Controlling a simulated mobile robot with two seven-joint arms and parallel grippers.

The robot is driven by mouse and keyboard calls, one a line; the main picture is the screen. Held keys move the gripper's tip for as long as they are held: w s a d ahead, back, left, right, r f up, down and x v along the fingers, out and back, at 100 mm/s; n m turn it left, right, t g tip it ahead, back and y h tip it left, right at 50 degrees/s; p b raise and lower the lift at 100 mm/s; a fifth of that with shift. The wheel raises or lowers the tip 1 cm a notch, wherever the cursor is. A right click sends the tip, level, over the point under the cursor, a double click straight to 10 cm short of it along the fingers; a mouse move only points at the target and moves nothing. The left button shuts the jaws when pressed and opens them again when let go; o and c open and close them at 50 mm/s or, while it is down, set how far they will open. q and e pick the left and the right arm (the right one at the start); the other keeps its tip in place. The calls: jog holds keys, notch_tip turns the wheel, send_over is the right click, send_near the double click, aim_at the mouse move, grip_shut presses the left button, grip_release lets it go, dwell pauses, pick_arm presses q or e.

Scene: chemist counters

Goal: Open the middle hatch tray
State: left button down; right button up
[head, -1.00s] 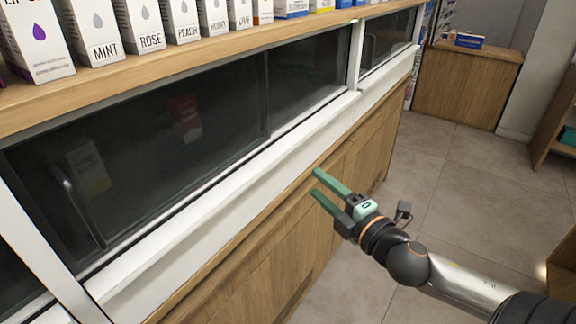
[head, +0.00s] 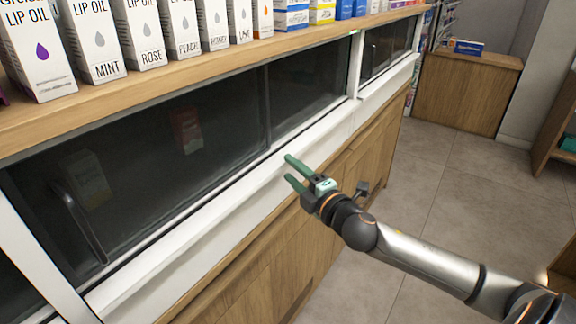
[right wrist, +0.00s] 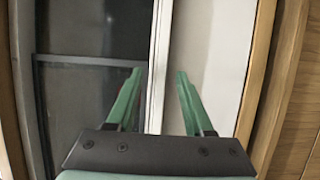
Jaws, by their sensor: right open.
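The middle hatch is a wide dark glass front (head: 135,155) in a white frame below the wooden shelf in the head view. It has a left pane with a dark vertical bar handle (head: 78,220) near its left end, and a right pane (head: 305,92). It looks closed. My right gripper (head: 287,168) has green fingers, open and empty, in front of the white ledge under the glass, well right of the handle. In the right wrist view the open fingers (right wrist: 160,72) point at the dark glass (right wrist: 95,28) and the white frame strip. My left gripper is not in view.
Lip oil boxes (head: 88,40) line the wooden shelf (head: 150,96) above the glass. Wooden cabinet fronts (head: 255,285) are below the ledge. Another dark pane (head: 385,45) lies further right. The tiled floor (head: 440,200) at right is clear.

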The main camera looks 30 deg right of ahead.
jog(key=shift+w, duration=1.15)
grip_shut()
dwell(0.7)
